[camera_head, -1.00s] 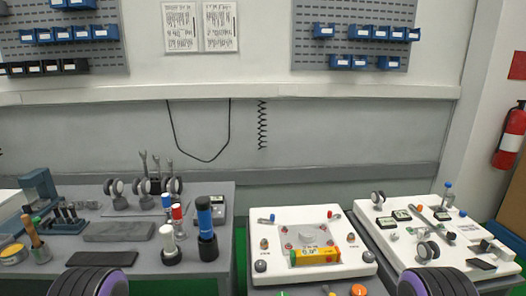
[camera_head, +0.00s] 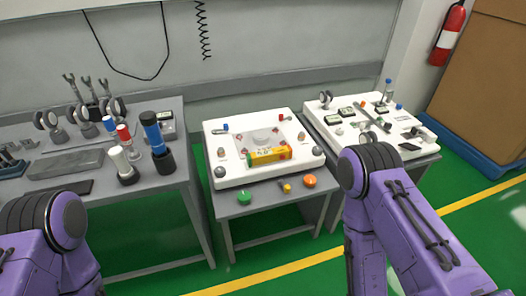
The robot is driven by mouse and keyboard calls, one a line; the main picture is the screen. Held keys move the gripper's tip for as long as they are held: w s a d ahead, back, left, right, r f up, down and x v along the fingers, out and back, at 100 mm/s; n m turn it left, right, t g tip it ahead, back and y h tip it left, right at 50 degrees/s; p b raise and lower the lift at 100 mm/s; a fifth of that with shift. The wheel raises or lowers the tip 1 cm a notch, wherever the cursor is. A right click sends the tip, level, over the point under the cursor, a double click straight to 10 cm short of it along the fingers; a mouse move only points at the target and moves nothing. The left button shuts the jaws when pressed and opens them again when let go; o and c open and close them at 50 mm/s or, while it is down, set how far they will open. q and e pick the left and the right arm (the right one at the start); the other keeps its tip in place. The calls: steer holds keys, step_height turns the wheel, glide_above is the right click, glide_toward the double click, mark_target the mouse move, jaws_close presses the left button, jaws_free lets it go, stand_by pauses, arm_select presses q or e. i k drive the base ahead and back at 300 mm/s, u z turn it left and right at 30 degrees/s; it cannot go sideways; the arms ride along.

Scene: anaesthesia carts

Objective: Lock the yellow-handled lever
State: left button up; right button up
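A small yellow-handled piece (camera_head: 286,188), which looks like the lever, sits on the front of the grey stand below the white panel (camera_head: 232,178). It is between a green knob (camera_head: 243,197) and an orange knob (camera_head: 309,181). It is too small to tell whether it is locked.
A grey bench (camera_head: 190,185) at left holds a blue-topped cylinder (camera_head: 152,133) and several tools. A second white panel (camera_head: 330,120) with small parts stands at right. Green floor (camera_head: 270,270) is clear in front of the middle stand. A brown box (camera_head: 490,90) is at far right.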

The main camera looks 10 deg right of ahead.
mark_target(287, 187)
steer(key=u, duration=0.1)
steer(key=k, duration=0.5)
steer(key=z, duration=0.85)
steer(key=i, duration=1.65)
steer(key=u, duration=0.85)
